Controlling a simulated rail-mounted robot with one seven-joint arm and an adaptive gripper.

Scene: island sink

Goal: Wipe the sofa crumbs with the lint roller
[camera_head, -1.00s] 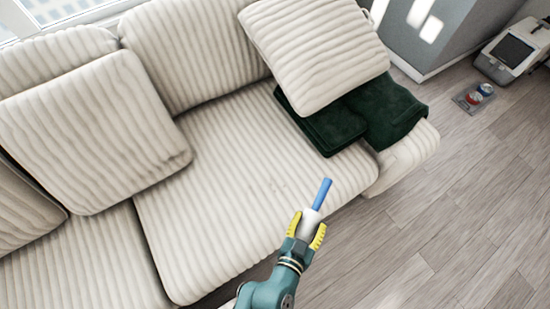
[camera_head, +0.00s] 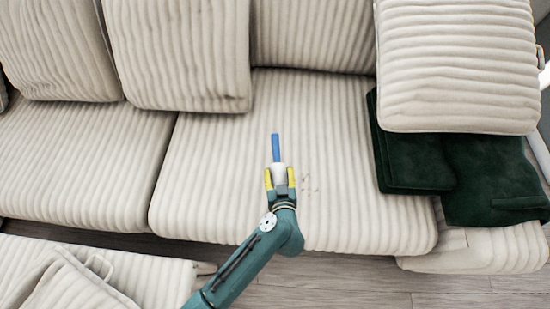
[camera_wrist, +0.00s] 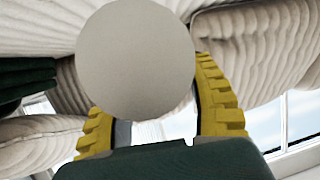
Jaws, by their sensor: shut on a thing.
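My gripper (camera_head: 279,179) is shut on the lint roller, gripping its white roll (camera_head: 278,172) between yellow fingers. The roller's blue handle (camera_head: 275,148) points away from the gripper, toward the sofa back. In the wrist view the round end of the roll (camera_wrist: 135,60) sits between the yellow fingers (camera_wrist: 157,115). Small dark crumbs (camera_head: 308,186) lie on the cream ribbed sofa seat (camera_head: 340,165), just right of the gripper in the head view. I cannot tell how high the roller is above the seat.
Large cream cushions (camera_head: 178,50) lean on the sofa back at left. Another cushion (camera_head: 455,65) rests on a dark green blanket (camera_head: 410,160) at right. A cream ribbed piece (camera_head: 130,275) stands at lower left. The middle seat is otherwise clear.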

